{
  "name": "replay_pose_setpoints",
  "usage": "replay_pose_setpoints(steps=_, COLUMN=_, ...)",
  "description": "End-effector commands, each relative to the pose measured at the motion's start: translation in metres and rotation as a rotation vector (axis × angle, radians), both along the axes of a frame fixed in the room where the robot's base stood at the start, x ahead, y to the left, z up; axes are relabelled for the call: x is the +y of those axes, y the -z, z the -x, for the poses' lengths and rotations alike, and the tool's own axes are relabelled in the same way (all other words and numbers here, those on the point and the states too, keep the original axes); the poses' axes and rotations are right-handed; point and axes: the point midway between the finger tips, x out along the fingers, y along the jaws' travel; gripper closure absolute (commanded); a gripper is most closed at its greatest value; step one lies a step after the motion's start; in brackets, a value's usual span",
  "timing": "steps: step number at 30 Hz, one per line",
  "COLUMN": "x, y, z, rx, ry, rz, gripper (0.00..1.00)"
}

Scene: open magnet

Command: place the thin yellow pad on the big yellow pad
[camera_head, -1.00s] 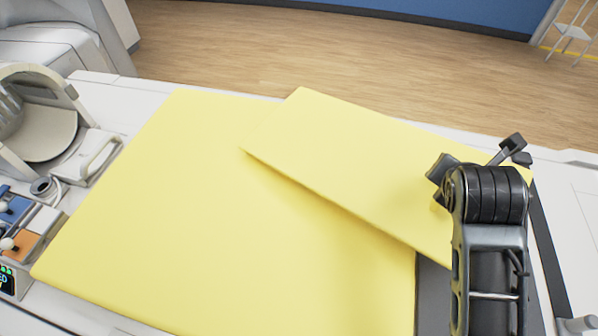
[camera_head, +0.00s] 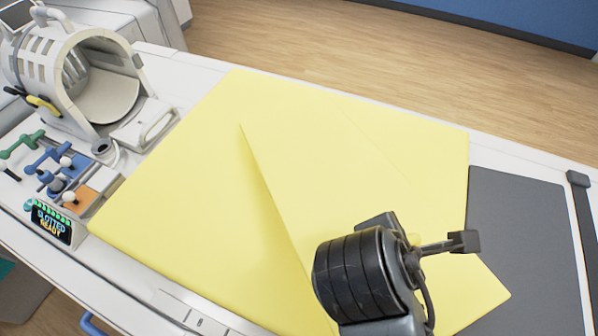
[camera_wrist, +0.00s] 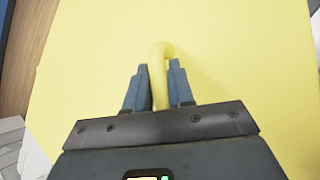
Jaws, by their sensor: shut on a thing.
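The big yellow pad (camera_head: 180,180) lies flat on the white table. The thin yellow pad (camera_head: 330,180) is over it, turned at an angle, with its near right corner reaching past the big pad over the grey surface. A shadow runs along its left edge; I cannot tell whether it touches the big pad throughout. My gripper (camera_head: 412,243) is at the thin pad's near right part. In the wrist view my gripper (camera_wrist: 158,78) is shut on the pad's yellow handle loop (camera_wrist: 157,58). My wrist hides part of the near edge.
A grey flat surface (camera_head: 520,220) lies right of the big pad, with a dark strap (camera_head: 582,205) beyond. At the left stand a white slotted coil (camera_head: 85,75), coloured connectors (camera_head: 65,170) and a small lit display (camera_head: 50,222). The wooden floor lies behind the table.

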Motion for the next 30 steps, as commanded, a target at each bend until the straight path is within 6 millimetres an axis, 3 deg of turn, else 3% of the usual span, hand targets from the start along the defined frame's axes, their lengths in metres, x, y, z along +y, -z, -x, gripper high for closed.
replay_pose_setpoints(steps=9, x=-0.02, y=0.0, z=-0.046, rx=-0.111, ry=0.019, rz=-0.055, gripper=1.0)
replay_pose_setpoints(steps=12, x=-0.017, y=0.002, z=-0.054, rx=-0.124, ry=0.018, rz=-0.061, gripper=1.0)
replay_pose_setpoints(steps=24, x=0.057, y=0.048, z=-0.08, rx=-0.125, ry=0.016, rz=-0.061, gripper=1.0)
replay_pose_setpoints(steps=30, x=0.082, y=0.065, z=-0.088, rx=-0.126, ry=0.017, rz=-0.062, gripper=1.0)
